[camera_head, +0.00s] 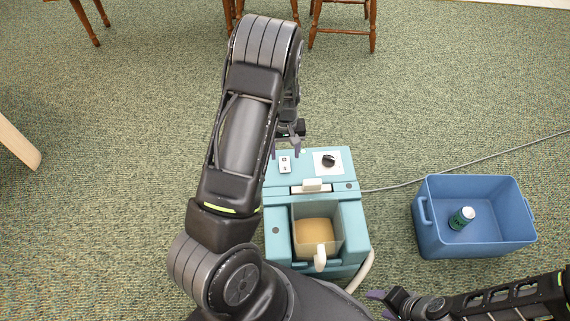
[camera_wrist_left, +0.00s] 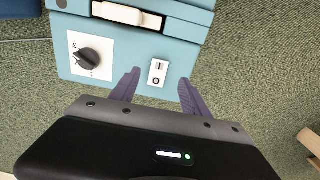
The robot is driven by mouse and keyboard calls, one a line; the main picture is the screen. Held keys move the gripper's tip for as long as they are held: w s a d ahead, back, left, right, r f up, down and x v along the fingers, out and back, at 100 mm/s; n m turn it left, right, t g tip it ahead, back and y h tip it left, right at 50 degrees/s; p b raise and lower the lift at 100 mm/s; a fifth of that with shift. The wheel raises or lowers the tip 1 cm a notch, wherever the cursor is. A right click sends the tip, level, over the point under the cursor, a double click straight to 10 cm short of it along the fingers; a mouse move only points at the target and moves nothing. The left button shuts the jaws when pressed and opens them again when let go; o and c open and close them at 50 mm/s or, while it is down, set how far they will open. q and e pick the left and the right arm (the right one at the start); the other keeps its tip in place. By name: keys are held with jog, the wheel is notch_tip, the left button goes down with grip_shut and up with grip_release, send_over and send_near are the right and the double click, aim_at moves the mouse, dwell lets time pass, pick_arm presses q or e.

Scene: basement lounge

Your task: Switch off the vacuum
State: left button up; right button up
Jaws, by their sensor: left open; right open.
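The vacuum (camera_head: 354,222) is a teal box on the carpet, with an open tan-filled compartment and a pale hose. Its top panel carries a white rocker switch (camera_head: 285,164) marked with two symbols and a black dial (camera_head: 328,160) on a white plate. In the left wrist view the switch (camera_wrist_left: 157,73) appears between my left fingertips, with the dial (camera_wrist_left: 87,57) to its left. My left gripper (camera_head: 291,136) is open and empty near the panel's far edge; contact cannot be told. My right gripper (camera_head: 381,304) is open and empty beside the hose, at the bottom.
A blue bin (camera_head: 488,247) with a green can (camera_head: 462,218) inside stands right of the vacuum. A grey cord (camera_head: 430,180) runs right across the carpet. Wooden chair legs (camera_head: 343,40) stand at the back. Open carpet lies at left and back right.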

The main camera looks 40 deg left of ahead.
aim_at(285, 170)
pick_arm(q)
jog(key=shift+f+b, duration=0.95)
jog(key=shift+f, duration=3)
grip_shut()
